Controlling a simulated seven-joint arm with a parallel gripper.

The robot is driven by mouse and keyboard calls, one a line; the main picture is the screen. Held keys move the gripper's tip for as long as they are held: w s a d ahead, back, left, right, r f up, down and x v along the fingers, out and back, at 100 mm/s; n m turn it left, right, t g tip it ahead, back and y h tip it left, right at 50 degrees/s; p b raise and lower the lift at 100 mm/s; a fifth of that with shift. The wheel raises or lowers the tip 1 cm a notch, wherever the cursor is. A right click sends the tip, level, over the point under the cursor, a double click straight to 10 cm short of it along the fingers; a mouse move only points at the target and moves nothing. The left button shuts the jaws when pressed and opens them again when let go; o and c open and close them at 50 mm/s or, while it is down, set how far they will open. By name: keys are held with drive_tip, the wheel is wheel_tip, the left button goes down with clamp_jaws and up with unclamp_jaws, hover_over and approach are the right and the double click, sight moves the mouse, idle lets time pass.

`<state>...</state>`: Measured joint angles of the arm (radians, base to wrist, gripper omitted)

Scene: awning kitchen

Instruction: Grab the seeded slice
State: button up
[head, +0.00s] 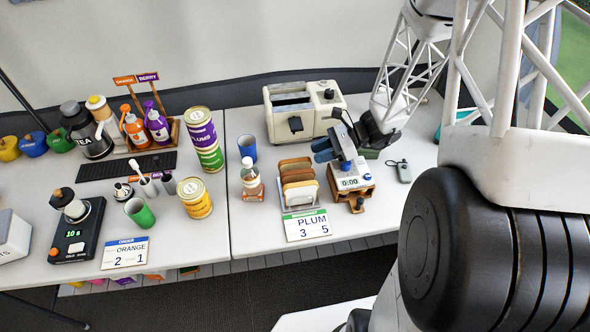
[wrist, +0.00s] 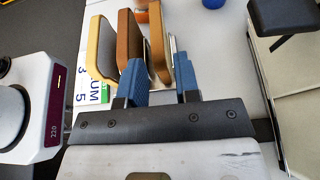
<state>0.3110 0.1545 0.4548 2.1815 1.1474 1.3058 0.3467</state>
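I cannot make out seeds on any. My gripper (head: 335,147) is right of the rack. Its blue fingers (wrist: 161,78) are open and empty, apart, with the far right slice roughly in line with the gap.
A cream toaster (head: 300,112) stands behind the rack. A white device reading 0:00 (head: 351,181) is close to my gripper on the right. A bottle (head: 251,182) and blue cup (head: 247,147) stand left. A PLUM card (head: 307,227) lies in front.

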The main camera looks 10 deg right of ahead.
sight(299, 162)
drive_tip(key=shift+x, duration=0.85)
drive_tip(key=shift+x, duration=2.55)
drive_tip(key=shift+s+f, duration=0.15)
drive_tip(key=shift+f, duration=0.05)
drive_tip(key=c, duration=0.5)
